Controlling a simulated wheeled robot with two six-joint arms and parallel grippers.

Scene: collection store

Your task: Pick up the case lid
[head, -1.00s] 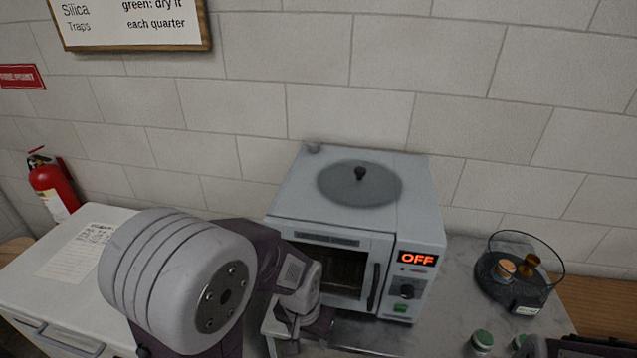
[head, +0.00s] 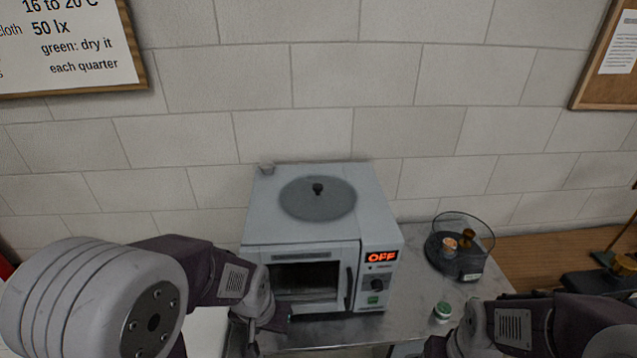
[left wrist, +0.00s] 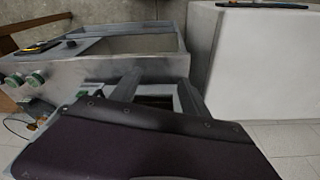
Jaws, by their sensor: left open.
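The case lid (head: 318,199), a round grey disc with a small dark knob, lies flat on top of the grey oven (head: 381,215). The round case (head: 461,251), a dark base with a clear wall, stands open-topped to the right of the oven and holds small amber and copper-coloured pieces. My left gripper (head: 272,322) is low at the oven's front left, below and apart from the lid. Its open, empty fingers show in the left wrist view (left wrist: 158,92); the lid is not recognisable there. My right arm enters at bottom right; its gripper (head: 450,342) is partly cut off, fingers unclear.
The oven door is closed and its display reads OFF. A green-capped jar (head: 442,311) stands on the grey counter (head: 415,290) in front of the case. A white cabinet (left wrist: 262,65) shows in the left wrist view. The wall is close behind the oven.

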